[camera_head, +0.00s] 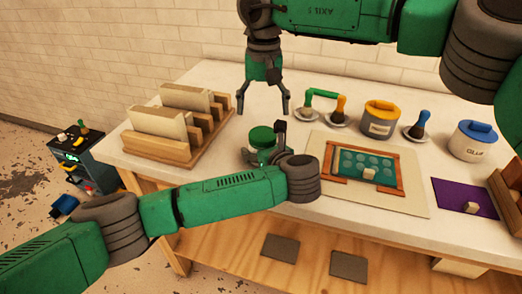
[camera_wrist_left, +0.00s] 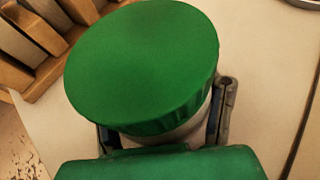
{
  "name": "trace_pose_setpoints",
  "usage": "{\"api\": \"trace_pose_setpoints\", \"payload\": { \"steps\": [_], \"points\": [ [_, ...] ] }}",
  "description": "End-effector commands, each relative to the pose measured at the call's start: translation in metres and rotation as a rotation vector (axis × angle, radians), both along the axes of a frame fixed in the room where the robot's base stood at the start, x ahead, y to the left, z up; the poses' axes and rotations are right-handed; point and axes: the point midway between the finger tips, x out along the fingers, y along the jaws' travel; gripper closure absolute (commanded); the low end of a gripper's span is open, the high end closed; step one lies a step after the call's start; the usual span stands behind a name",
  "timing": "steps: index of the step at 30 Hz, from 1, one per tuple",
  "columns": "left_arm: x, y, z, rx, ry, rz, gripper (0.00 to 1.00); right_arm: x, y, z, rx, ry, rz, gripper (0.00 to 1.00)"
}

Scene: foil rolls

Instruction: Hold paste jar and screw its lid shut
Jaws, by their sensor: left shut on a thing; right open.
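The paste jar's green lid (camera_head: 262,137) sits on top of the jar near the middle of the table. In the left wrist view the lid (camera_wrist_left: 145,60) fills the middle, with a strip of the pale jar body (camera_wrist_left: 185,130) below its rim. My left gripper (camera_head: 268,150) is shut around the jar, with a finger on either side of it in the left wrist view (camera_wrist_left: 165,135). How tightly the lid is seated cannot be told. My right gripper (camera_head: 264,105) is open and empty, pointing down above the table, behind the jar and apart from it.
A wooden rack with pale blocks (camera_head: 165,147) stands at the left. A framed green board (camera_head: 368,163) lies right of the jar. A yellow pot (camera_head: 380,118), small brush dishes (camera_head: 417,131), a glue pot (camera_head: 472,141) and a purple mat (camera_head: 455,192) occupy the right side.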

Motion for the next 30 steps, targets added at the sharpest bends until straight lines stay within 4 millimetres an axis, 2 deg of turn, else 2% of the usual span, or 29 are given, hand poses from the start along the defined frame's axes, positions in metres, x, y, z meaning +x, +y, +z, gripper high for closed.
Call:
{"api": "trace_pose_setpoints", "payload": {
  "steps": [5,15,19,30],
  "points": [
    [0.0,0.0,0.0,0.0,-0.001,0.0,1.0,0.0,0.0,0.009,0.0,0.001,0.084,0.25],
    [0.0,0.0,0.0,0.0,-0.001,0.0,1.0,0.0,0.0,0.006,-0.001,0.002,0.084,0.25],
    [0.0,0.0,0.0,0.0,-0.001,0.0,1.0,0.0,0.0,-0.008,-0.001,0.003,0.084,0.25],
    [0.0,0.0,0.0,0.0,-0.001,0.0,1.0,-0.001,0.0,-0.061,-0.001,0.001,0.083,0.25]
  ]
}}
